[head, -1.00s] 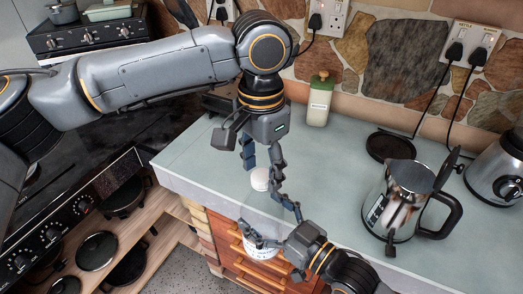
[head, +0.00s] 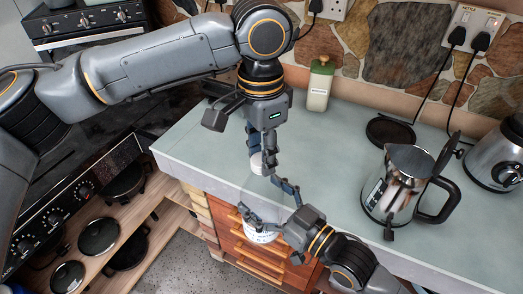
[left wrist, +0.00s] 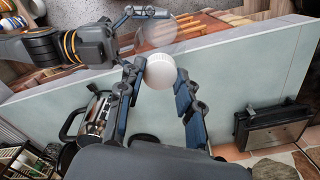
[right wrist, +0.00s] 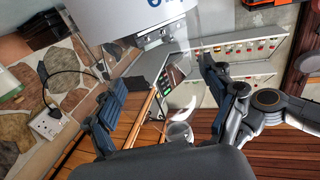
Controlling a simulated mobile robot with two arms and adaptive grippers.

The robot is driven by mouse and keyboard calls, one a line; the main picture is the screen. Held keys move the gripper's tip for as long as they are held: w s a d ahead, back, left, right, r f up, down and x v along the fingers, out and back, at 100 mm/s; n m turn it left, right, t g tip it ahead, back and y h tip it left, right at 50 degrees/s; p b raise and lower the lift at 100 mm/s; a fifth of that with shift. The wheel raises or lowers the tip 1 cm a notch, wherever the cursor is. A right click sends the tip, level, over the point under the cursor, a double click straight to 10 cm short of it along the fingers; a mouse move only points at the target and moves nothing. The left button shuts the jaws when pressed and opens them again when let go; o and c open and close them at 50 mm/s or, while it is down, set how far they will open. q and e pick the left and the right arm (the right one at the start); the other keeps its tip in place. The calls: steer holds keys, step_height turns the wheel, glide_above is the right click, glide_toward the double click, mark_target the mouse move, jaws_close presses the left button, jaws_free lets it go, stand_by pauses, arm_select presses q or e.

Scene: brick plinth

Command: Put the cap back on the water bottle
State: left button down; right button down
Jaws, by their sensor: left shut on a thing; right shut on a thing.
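The water bottle (head: 262,236) is clear with a white label and stands out over the counter's front edge. My right gripper (head: 258,196) is shut around its clear body, above the label. In the right wrist view the label (right wrist: 150,14) shows at the top. The white cap (head: 257,163) is at the bottle's top end. My left gripper (head: 263,158) comes from above and is shut on it. In the left wrist view the round cap (left wrist: 160,71) sits between the fingertips and hides the bottle's neck. I cannot tell whether it is seated.
The kettle (head: 398,190) stands on the counter (head: 330,150) to the right, with its base (head: 390,132) behind it. A blender (head: 497,160) is far right. Wooden drawers (head: 250,262) lie below the edge.

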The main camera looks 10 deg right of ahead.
arm_select(q)
steer(key=c, duration=0.8)
jaws_free()
steer(key=shift+r, duration=0.1)
step_height(320, 180, up, 12)
steer(key=shift+w+f, duration=0.1)
